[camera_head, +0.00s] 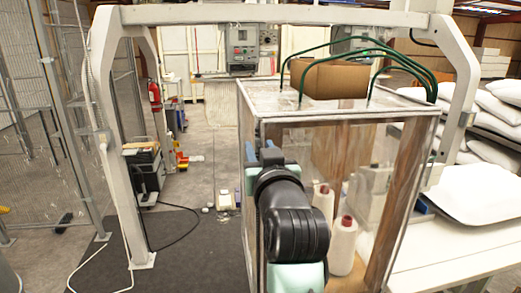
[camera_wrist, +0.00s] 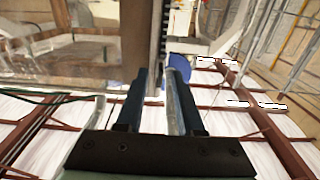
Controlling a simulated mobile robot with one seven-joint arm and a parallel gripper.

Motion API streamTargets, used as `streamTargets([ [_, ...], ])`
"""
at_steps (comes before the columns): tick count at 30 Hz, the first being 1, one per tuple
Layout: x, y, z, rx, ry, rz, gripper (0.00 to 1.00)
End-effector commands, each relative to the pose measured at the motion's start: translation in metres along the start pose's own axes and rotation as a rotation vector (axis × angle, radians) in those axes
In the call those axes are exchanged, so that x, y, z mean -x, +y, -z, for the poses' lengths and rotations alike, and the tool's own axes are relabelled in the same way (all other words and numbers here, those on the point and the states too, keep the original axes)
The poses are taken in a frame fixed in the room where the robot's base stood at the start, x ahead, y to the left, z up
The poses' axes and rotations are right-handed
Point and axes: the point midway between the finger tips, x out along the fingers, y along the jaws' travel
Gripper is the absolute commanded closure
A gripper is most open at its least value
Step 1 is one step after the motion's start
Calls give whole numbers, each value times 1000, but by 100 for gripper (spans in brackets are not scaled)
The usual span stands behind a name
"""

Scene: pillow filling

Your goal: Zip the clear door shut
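The clear-walled box (camera_head: 300,150) fills the middle and right of the head view. My arm stands in front of its left side and hides part of the front, so I cannot tell how far the clear door is closed. In the wrist view my gripper (camera_wrist: 162,75) has two dark blue fingers with a visible gap between them. A dark vertical strip (camera_wrist: 157,40), possibly the zip, runs just beyond the fingertips. A blue rounded piece (camera_wrist: 183,73) shows by the right fingertip; I cannot tell whether it touches. No zip pull is clearly visible between the fingers.
Two bottles with red caps, one (camera_head: 342,245) in front, stand inside the box. Green hoses (camera_head: 350,50) arch over its top beside a cardboard box (camera_head: 335,78). A grey metal frame (camera_head: 125,150) surrounds the box. White pillows (camera_head: 480,190) lie at right.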

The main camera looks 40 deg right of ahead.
Motion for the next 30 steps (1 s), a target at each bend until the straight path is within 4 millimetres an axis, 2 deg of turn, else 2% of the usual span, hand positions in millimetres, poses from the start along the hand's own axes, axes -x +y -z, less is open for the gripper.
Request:
streamTargets([
  [7,1,0,-1,0,-1,0,64],
  [11,9,0,-2,0,1,0,64],
  [17,40,0,-4,0,3,0,64],
  [24,87,0,-4,1,3,0,64],
  [30,117,0,-2,-1,2,0,64],
])
